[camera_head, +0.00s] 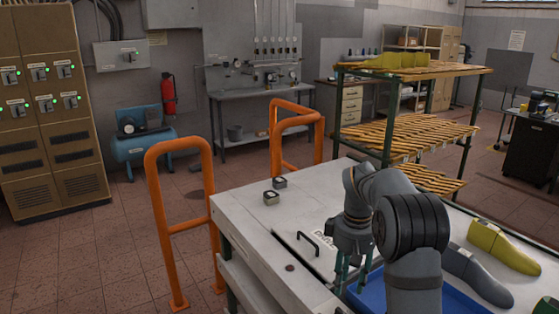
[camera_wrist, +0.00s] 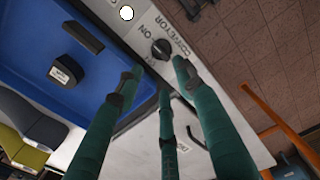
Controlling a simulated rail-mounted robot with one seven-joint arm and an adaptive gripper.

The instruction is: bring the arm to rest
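My gripper (camera_head: 352,278) hangs from my arm over the white table (camera_head: 245,215), near the blue tray (camera_head: 458,303). In the wrist view its green fingers (camera_wrist: 155,88) are spread apart with nothing between them, so it is open and empty. The wrist view looks past them at the blue tray (camera_wrist: 85,25), which holds a dark block with a white label (camera_wrist: 66,72). A white panel with a black knob (camera_wrist: 161,49) and the word CONVEYOR lies beyond the fingertips. My arm hides part of the tray in the head view.
A yellow shoe last (camera_head: 505,247) and a grey one (camera_head: 480,275) lie on the right. Two small dark-topped blocks (camera_head: 271,197) (camera_head: 279,182) and a black handle (camera_head: 308,243) are on the table. Orange rails (camera_head: 180,226) stand left; a slatted rack (camera_head: 410,133) stands behind.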

